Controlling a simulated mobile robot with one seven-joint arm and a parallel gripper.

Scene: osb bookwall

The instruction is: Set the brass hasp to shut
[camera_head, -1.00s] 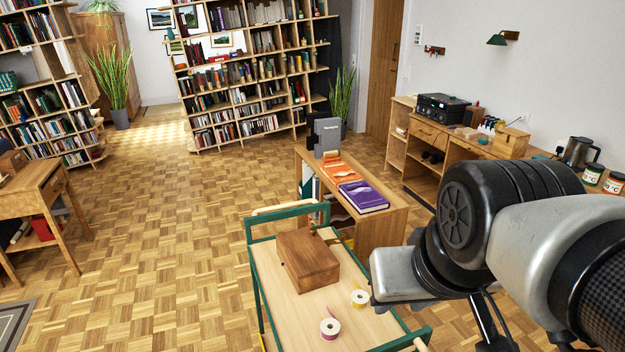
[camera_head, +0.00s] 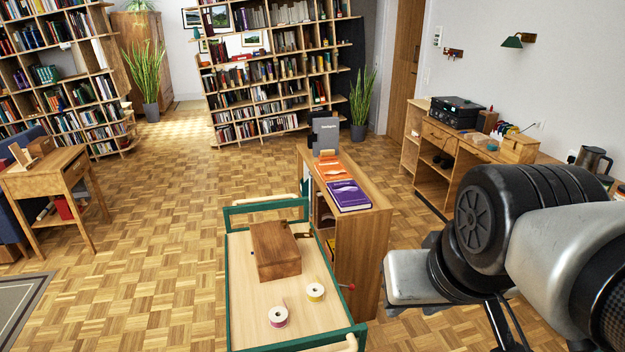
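A brown wooden box (camera_head: 276,251) sits on the pale top of a green-framed cart (camera_head: 239,298). A small dark fitting (camera_head: 302,235) shows at the box's right edge; it may be the brass hasp, but it is too small to tell its shape or whether it is open or shut. The box lid looks closed. My arm fills the lower right of the view, apart from the box. My gripper is out of view.
A wooden shelf unit (camera_head: 362,245) with books on top stands close to the cart's right. Parquet floor (camera_head: 160,265) is clear to the left.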

